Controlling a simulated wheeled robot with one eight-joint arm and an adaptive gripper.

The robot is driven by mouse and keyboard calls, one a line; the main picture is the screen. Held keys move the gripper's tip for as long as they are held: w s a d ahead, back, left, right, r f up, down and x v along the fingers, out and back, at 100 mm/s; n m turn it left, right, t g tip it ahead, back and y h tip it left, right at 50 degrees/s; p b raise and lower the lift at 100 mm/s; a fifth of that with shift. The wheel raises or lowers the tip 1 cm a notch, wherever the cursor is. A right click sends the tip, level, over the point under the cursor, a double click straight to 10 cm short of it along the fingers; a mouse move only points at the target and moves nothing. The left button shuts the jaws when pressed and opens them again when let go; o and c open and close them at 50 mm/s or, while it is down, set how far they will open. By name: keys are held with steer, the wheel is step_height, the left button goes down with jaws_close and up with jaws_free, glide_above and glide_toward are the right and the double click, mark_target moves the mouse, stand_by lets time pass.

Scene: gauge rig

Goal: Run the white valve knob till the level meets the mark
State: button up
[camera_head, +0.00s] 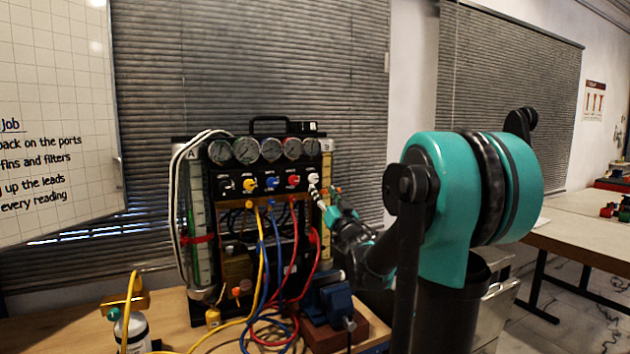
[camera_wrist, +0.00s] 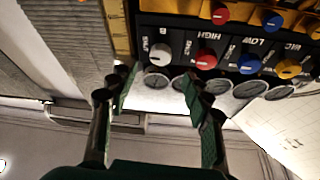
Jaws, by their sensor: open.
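The white valve knob (camera_wrist: 160,54) is at the end of the knob row on the black panel. In the head view the white knob (camera_head: 313,178) is at the row's right end, close to my gripper (camera_head: 322,193). In the wrist view my gripper (camera_wrist: 156,76) is open, its two fingers apart, with the knob just beyond and between their tips; I see no contact. The left sight tube (camera_head: 201,235), labelled A, looks green and has a red band (camera_head: 197,239) across it. The right tube (camera_head: 327,235), labelled B, looks yellowish and is partly hidden by my arm. Exact liquid levels are too small to tell.
A red knob (camera_wrist: 206,60) sits beside the white one, with blue and yellow knobs further along. Several dial gauges (camera_head: 246,151) line the panel top. Yellow, blue and red hoses (camera_head: 262,270) hang in front. A bottle (camera_head: 132,332) stands at the bench's left.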

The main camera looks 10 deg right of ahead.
mark_target(315, 179)
steer(key=x, duration=0.8)
jaws_close()
